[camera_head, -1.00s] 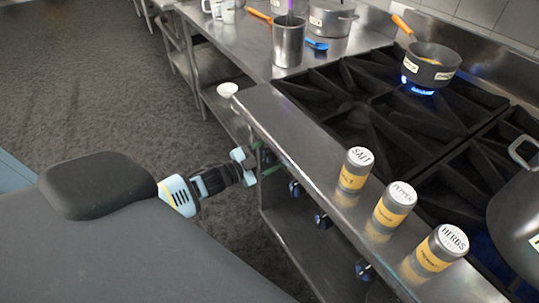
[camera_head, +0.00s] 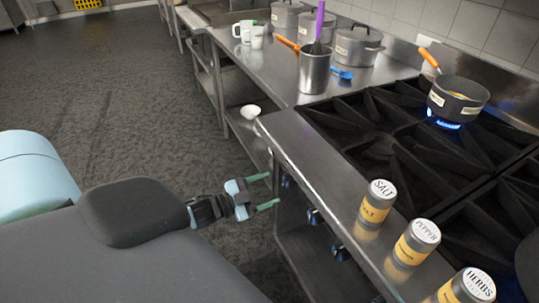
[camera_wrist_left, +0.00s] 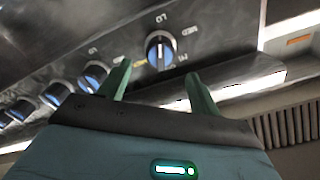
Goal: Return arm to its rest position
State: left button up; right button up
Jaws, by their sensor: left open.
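My left gripper (camera_head: 268,191) is open and empty in the head view, with its two green fingers spread apart. It hangs beside the front of the stove, below the steel front ledge (camera_head: 300,150). In the left wrist view the same gripper (camera_wrist_left: 158,92) points toward the stove's control panel, with a stove knob (camera_wrist_left: 160,50) showing beyond the fingers. No object is between the fingers. My right gripper is not in view.
Salt (camera_head: 376,202), pepper (camera_head: 416,242) and herbs (camera_head: 468,288) shakers stand on the ledge. A pan (camera_head: 457,100) sits over a lit blue burner. A steel utensil container (camera_head: 314,70) and pots stand on the back counter. The floor (camera_head: 110,100) at left is clear.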

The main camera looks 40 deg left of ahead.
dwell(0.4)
pick_arm(q)
jog(key=s+d+f+n+g+y+p, duration=0.1)
jog(key=s+d, duration=0.4)
jog(key=s, duration=0.5)
jog(key=s+d+f+n+g+y+p, duration=0.2)
jog(key=s+d+f+n+g, duration=0.2)
jog(key=s, duration=0.7)
jog(key=s+d+f+n+g+y+p, duration=0.1)
jog(key=s+d+f+n, duration=0.3)
jog(key=s+d, duration=0.4)
jog(key=shift+s+d+f+g+y+p, duration=0.2)
jog(key=shift+s+g+y+p, duration=0.2)
jog(key=shift+s+g+p, duration=0.65)
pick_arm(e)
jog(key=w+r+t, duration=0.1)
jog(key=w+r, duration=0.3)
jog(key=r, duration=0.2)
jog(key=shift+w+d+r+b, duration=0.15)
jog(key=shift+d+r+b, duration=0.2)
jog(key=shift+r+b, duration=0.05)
